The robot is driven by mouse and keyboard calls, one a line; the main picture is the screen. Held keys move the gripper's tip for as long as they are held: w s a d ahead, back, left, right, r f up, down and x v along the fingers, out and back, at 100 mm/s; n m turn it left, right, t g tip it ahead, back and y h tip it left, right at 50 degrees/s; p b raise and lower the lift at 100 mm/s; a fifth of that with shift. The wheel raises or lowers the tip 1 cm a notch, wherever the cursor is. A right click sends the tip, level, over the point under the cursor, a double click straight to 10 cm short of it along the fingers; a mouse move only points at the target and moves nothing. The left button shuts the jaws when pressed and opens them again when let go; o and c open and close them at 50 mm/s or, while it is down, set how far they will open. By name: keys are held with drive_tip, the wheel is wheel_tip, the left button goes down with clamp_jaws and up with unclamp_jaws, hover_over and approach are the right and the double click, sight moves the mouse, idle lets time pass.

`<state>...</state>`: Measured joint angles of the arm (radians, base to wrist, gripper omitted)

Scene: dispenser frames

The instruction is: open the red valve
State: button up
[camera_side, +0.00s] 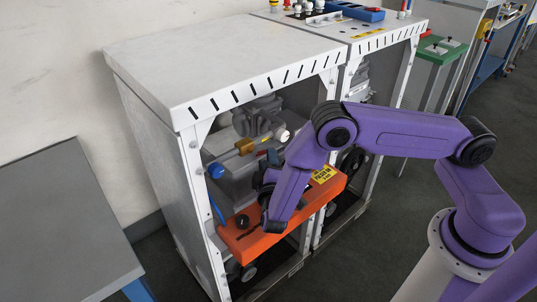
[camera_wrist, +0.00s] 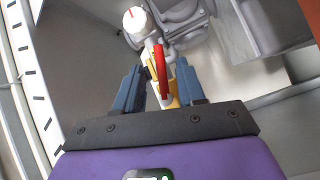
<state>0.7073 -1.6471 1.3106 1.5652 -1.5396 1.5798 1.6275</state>
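The red valve (camera_wrist: 161,72) shows in the wrist view as a long red handle on a yellow body (camera_wrist: 173,98). My gripper (camera_wrist: 158,70) is open, with one blue finger on each side of the handle. A gap shows between the handle and each finger, so I cannot see contact. In the side view my arm reaches into the front of the white dispenser frame. There it covers most of the gripper, and I cannot make out the red handle clearly.
A white round knob with a red mark (camera_wrist: 134,19) lies just beyond the handle. Grey pipework (camera_side: 258,119) and a brass-coloured fitting (camera_side: 245,146) sit inside the frame (camera_side: 200,78). An orange panel (camera_side: 245,240) crosses its front below. A grey table (camera_side: 65,225) stands at left.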

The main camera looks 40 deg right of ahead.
sight(265, 152)
drive_tip(key=shift+x, duration=1.7)
clamp_jaws()
drive_tip(key=shift+d+r+n+t+h, duration=0.15)
drive_tip(key=shift+r+n+t+h, duration=0.45)
drive_tip(key=shift+n+t, duration=0.5)
drive_tip(key=shift+w, duration=0.1)
unclamp_jaws()
